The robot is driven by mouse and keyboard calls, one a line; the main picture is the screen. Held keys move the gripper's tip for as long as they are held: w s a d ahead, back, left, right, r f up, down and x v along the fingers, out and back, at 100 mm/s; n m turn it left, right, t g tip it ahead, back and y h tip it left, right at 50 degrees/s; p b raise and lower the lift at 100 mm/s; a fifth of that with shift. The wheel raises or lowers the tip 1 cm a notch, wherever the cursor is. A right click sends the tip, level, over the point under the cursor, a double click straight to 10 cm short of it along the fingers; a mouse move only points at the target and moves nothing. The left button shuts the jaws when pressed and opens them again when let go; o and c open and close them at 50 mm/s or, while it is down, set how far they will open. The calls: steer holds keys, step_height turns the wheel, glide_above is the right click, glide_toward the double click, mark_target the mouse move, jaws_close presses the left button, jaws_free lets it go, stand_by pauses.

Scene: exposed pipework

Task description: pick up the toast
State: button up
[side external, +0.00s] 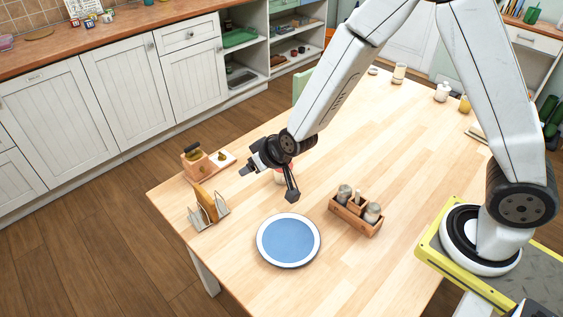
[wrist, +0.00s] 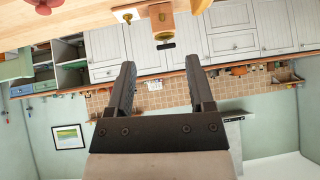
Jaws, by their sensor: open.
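The toast (side external: 204,199) is a brown slice standing upright in a metal toast rack (side external: 222,207) near the left edge of the wooden table, in the side view. My gripper (side external: 268,184) is open and empty, above the table to the right of the rack and apart from it. In the wrist view my gripper (wrist: 160,72) has its two dark fingers spread, with nothing between them. That view looks across toward the cabinets, upside down. I cannot clearly identify the toast there.
A blue plate with a white rim (side external: 288,240) lies in front of the rack to the right. A wooden shaker caddy (side external: 356,214) stands farther right. A wooden holder with a dark-topped jar (side external: 194,164) stands behind the rack. A pale red object is partly hidden behind my gripper.

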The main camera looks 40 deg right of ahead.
mark_target(204, 193)
steer(key=w+a+f+t+h, duration=0.1)
steer(key=w+a+f+t, duration=0.3)
steer(key=a+f, duration=0.4)
steer(key=shift+w+a+f+t, duration=0.3)
steer(key=shift+w+a, duration=0.1)
steer(key=shift+w, duration=0.1)
steer(key=shift+x, duration=1.25)
steer(key=shift+w, duration=0.1)
steer(key=shift+x, duration=2.55)
steer(key=shift+f, duration=0.1)
steer(key=c, duration=0.9)
